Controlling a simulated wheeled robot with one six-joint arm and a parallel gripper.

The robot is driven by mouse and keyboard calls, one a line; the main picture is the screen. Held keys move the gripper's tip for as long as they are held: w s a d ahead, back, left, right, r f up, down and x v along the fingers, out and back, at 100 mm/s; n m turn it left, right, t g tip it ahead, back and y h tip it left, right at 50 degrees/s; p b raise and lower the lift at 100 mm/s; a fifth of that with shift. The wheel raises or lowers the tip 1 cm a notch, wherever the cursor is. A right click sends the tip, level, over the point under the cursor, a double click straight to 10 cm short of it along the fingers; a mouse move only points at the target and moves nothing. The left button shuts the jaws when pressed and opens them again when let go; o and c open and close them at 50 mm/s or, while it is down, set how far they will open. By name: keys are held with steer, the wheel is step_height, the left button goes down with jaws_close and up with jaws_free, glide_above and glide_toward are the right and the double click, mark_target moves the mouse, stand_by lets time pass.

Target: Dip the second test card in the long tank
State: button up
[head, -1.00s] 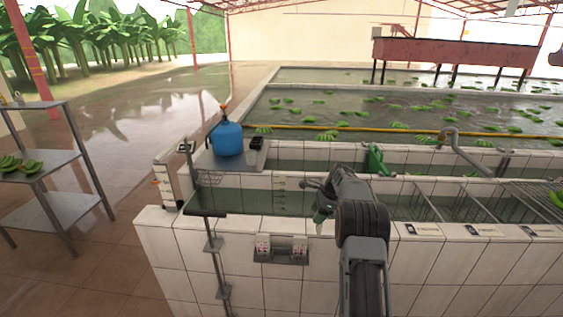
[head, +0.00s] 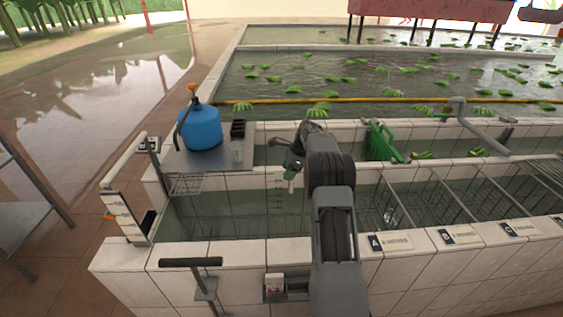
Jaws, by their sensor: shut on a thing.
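The long tank (head: 245,239) is the near white-tiled trough with grey-green water. My gripper (head: 291,167) is over its water, left of the wire dividers. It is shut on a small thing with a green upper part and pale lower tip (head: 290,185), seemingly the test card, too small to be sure. The tip points down, and I cannot tell whether it touches the water. A small holder (head: 292,296) on the tank's front wall bears a white and pink card (head: 274,282). My arm hides the holder's right part.
A blue sprayer (head: 200,128) and a dark box (head: 238,128) stand on a ledge behind the tank. Wire dividers (head: 440,195) cross the tank's right part. Lettered plates (head: 390,242) lie on the front rim.

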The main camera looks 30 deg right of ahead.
step_height(320, 180, down, 23)
steer(key=b, duration=1.1)
steer(key=shift+w+r, duration=0.1)
stand_by(1.6)
step_height(320, 180, up, 27)
steer(key=p, duration=1.1)
steer(key=shift+a, duration=0.1)
stand_by(1.5)
